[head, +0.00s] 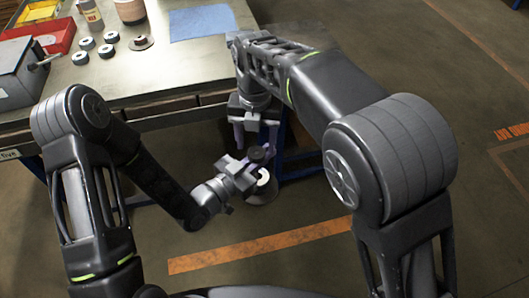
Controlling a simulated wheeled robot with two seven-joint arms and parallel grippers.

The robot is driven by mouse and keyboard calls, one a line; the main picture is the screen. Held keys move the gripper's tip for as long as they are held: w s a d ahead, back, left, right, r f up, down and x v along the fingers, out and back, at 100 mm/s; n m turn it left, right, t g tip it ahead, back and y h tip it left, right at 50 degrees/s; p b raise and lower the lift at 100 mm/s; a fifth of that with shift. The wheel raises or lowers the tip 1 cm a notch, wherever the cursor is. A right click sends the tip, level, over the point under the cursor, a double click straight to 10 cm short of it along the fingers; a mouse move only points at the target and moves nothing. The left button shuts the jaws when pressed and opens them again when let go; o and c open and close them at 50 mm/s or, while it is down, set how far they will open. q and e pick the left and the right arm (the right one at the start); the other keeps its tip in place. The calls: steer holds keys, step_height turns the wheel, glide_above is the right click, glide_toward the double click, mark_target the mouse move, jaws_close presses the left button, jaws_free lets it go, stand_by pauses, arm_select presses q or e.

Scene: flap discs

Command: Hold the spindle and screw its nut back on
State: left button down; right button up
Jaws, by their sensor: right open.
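The spindle (263,177) with a wide flap disc (262,193) is off the table, in front of its edge with the floor behind. My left gripper (248,176) reaches it from the left and appears shut on it, though its fingertips are small and partly hidden. A dark round piece (258,155), perhaps the nut, shows at the upper end; I cannot tell whether it sits on the thread. My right gripper (255,138) points down just above this piece, its two fingers apart.
The workbench (170,65) carries several small dark-rimmed discs (81,58), another disc (141,42), a blue cloth (203,22), a red bin (40,34), a grey box (22,72) and a bottle (90,13). The floor (310,265) in front is clear, with an orange stripe.

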mark_target(256, 151)
steer(key=shift+f, duration=1.55)
jaws_close()
steer(key=shift+o, duration=0.5)
jaws_free()
steer(key=shift+r, duration=2.25)
steer(key=shift+c, duration=0.4)
steer(key=shift+r, duration=1.85)
